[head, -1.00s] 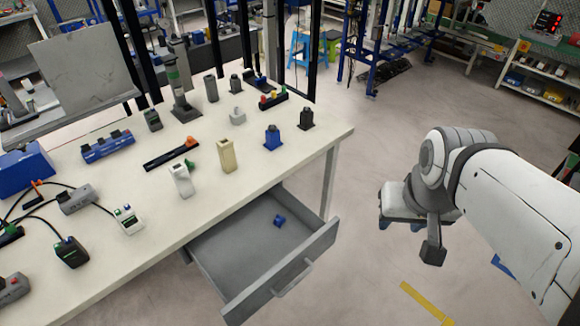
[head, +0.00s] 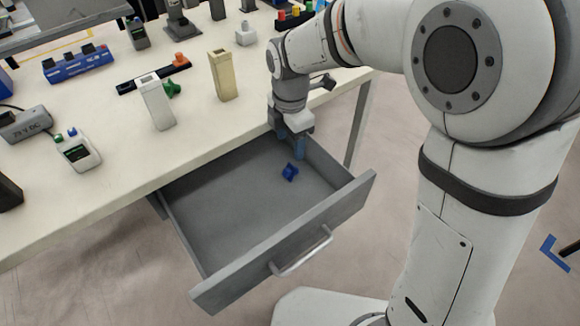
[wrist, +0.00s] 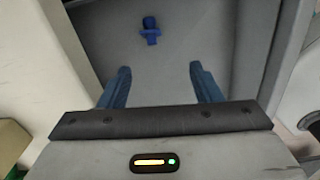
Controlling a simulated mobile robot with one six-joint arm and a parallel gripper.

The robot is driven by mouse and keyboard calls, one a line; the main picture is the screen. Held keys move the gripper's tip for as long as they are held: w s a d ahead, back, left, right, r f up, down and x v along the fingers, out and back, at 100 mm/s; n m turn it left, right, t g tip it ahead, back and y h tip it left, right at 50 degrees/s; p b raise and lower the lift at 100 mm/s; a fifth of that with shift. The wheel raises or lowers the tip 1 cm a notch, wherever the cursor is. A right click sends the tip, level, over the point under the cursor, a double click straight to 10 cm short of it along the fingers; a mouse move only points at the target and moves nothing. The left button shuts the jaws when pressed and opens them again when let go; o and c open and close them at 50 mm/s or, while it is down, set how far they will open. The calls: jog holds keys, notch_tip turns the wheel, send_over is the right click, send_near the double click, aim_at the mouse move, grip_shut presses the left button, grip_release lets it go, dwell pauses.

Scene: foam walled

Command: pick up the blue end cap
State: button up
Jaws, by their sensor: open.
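The blue end cap (head: 290,172) lies on the floor of the open grey drawer (head: 230,205), toward its right side. In the wrist view the blue end cap (wrist: 150,31) shows beyond the fingertips, a little left of the midline between them. My gripper (head: 299,146) is over the back right part of the drawer, pointing down. In the wrist view its two blue fingers (wrist: 159,68) are spread apart with nothing between them. The cap is apart from the fingers.
The drawer's front wall with its handle (head: 302,252) and its side walls surround the cap. The white tabletop (head: 110,195) overhangs the drawer's back. A white block (head: 157,104) and a beige block (head: 223,76) stand near the table edge. The drawer floor around the cap is clear.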

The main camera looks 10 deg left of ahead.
aim_at(287, 170)
jog(key=shift+n, duration=0.5)
jog(key=f, duration=0.2)
jog(key=f+b, duration=0.1)
jog(key=f, duration=0.2)
jog(key=a+f+b, duration=0.1)
jog(key=f, duration=0.2)
jog(key=shift+w+a, duration=0.1)
jog(key=shift+w, duration=0.2)
jog(key=f, duration=0.1)
jog(key=f+b, duration=0.1)
jog(key=f, duration=0.1)
jog(key=f+b, duration=0.1)
jog(key=f, duration=0.1)
jog(key=shift+w+f, duration=0.2)
jog(key=shift+w, duration=0.2)
jog(key=shift+c, duration=0.5)
jog(key=c, duration=1)
jog(key=shift+o, duration=0.2)
jog(key=shift+r, duration=0.1)
